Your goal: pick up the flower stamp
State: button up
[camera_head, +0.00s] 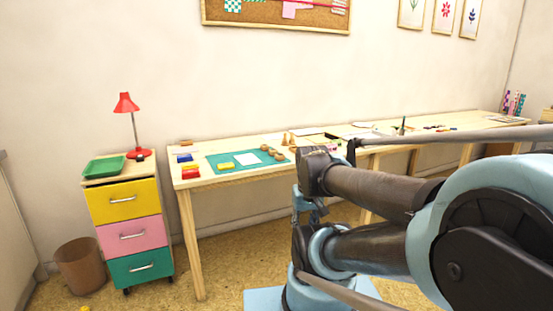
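Several small brown wooden pieces (270,151) sit at the right part of a green mat (213,159) on the wooden table. They may be stamps, but they are too small to show any design, so I cannot tell which one is the flower stamp. Small tan upright pieces (287,139) stand behind them. A yellow pad (225,166) and a white paper (247,159) lie on the mat. A blue pad (185,157) and a red pad (190,172) lie left of it. My arm fills the right side of the picture; I cannot make out my gripper.
My arm hides part of the long table (240,181). A drawer cabinet (130,225) stands left of it, with a green tray (104,167) and red lamp (126,104) on top. A brown bin (80,268) stands on the floor. Floor before the table's left end is clear.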

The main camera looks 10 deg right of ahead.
aim_at(279, 157)
jog(key=i, duration=0.85)
